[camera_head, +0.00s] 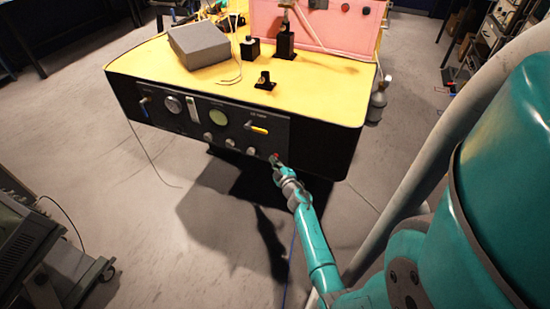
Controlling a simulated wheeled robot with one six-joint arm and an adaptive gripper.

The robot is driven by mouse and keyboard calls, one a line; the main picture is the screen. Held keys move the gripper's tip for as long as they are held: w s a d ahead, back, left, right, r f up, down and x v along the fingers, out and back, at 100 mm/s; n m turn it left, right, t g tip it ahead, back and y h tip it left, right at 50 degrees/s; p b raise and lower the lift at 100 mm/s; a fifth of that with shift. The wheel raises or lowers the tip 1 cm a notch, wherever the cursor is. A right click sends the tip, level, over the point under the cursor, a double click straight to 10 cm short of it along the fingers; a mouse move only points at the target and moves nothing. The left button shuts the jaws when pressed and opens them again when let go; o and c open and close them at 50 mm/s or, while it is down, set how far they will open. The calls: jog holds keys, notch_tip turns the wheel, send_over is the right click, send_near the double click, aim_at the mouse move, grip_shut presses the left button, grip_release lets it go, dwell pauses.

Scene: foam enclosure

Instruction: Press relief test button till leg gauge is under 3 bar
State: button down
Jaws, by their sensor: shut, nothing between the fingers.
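A dark control panel (165,122) is on the front of a yellow-topped black cabinet. It bears a pale round gauge (174,104) and a greenish round gauge (218,117); their needles and labels are too small to read, so I cannot tell which is the leg gauge. Several small round knobs or buttons, one of them here (230,143), run along the panel's lower edge. My gripper (275,160) is shut and empty at the panel's lower right. A small red spot (275,155) shows at its tip, perhaps a button. I cannot tell whether they touch.
A grey block (198,45) and black fittings stand on the yellow top (150,65). A grey cylinder (377,100) stands at right. Floor before the panel is open.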

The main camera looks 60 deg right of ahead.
jog(key=shift+a, duration=0.85)
jog(key=shift+s+a, duration=0.15)
jog(key=shift+a, duration=1.1)
jog(key=shift+s+a, duration=0.1)
jog(key=shift+a, duration=1.15)
